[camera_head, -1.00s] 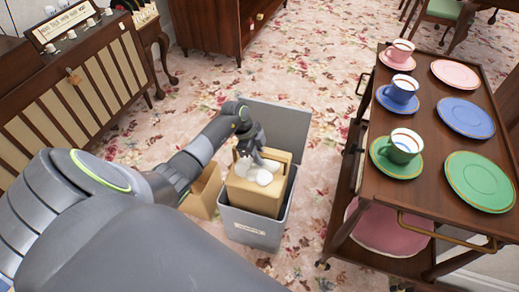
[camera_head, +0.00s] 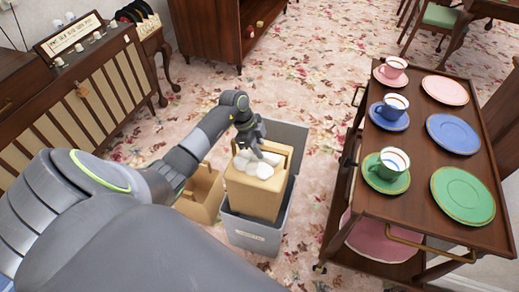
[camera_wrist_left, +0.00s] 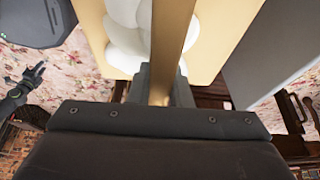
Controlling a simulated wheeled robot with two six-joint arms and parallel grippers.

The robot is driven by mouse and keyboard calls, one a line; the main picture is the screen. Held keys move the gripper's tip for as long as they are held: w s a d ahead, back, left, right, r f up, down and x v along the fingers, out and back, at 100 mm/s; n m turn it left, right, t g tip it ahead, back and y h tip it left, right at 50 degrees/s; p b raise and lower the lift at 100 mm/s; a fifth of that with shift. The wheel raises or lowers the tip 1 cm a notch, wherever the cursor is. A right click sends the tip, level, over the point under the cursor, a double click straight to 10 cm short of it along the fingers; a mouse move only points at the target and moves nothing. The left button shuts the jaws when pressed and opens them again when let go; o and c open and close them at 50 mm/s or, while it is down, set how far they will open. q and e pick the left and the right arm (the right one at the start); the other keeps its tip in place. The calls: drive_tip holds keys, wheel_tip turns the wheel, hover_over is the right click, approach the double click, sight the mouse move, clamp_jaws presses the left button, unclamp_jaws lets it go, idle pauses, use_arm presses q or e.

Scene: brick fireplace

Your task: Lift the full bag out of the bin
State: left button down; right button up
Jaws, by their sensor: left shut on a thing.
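The full bag (camera_head: 252,197) is a tan paper bag with white, rounded contents on top. It is upright, largely above the rim of the grey bin (camera_head: 257,238); whether its base is clear of the rim is hard to tell. My left gripper (camera_head: 250,146) is shut on the bag's handle, above the bag. In the left wrist view the tan handle (camera_wrist_left: 172,40) runs between the fingers, with the white contents (camera_wrist_left: 125,35) beside it. A dark gripper shape (camera_wrist_left: 22,90) at that view's left edge may be my right gripper; its jaws are unclear.
The bin's grey lid (camera_head: 287,140) stands open behind it. A second tan bag (camera_head: 203,197) stands on the floor left of the bin. A wooden trolley (camera_head: 410,200) with cups and plates is on the right. A wooden cabinet (camera_head: 85,95) is at left. Carpet behind the bin is clear.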

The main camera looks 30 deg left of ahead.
use_arm(q)
drive_tip(key=shift+r+p, duration=2.9)
drive_tip(key=shift+r, duration=2.3)
